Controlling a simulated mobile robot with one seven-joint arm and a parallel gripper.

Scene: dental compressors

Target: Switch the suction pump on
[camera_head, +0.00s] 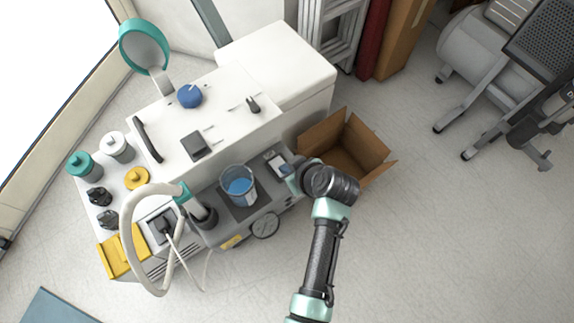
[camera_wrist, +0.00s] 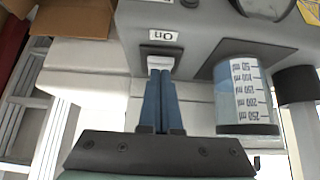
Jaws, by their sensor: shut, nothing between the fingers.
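The suction pump (camera_head: 236,222) is a grey unit at the front of a white cabinet, with a round gauge (camera_head: 264,225) and a clear canister of blue liquid (camera_head: 240,187). Its grey housing (camera_wrist: 205,40) fills the upper part of the wrist view. There a small light switch (camera_wrist: 161,59) sits in a dark frame beside an upside-down "On" label (camera_wrist: 163,36). My gripper (camera_wrist: 162,74) has its blue fingers shut and empty, with the tips at the switch's edge. I cannot tell whether they touch it. In the head view my gripper (camera_head: 286,170) is over the pump's right end.
An open cardboard box (camera_head: 345,147) stands on the floor right of the pump. A white hose (camera_head: 130,225) loops at the left, near jars and a yellow tray (camera_head: 122,255). The canister (camera_wrist: 245,95) is close to my fingers' right. Floor at the lower right is clear.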

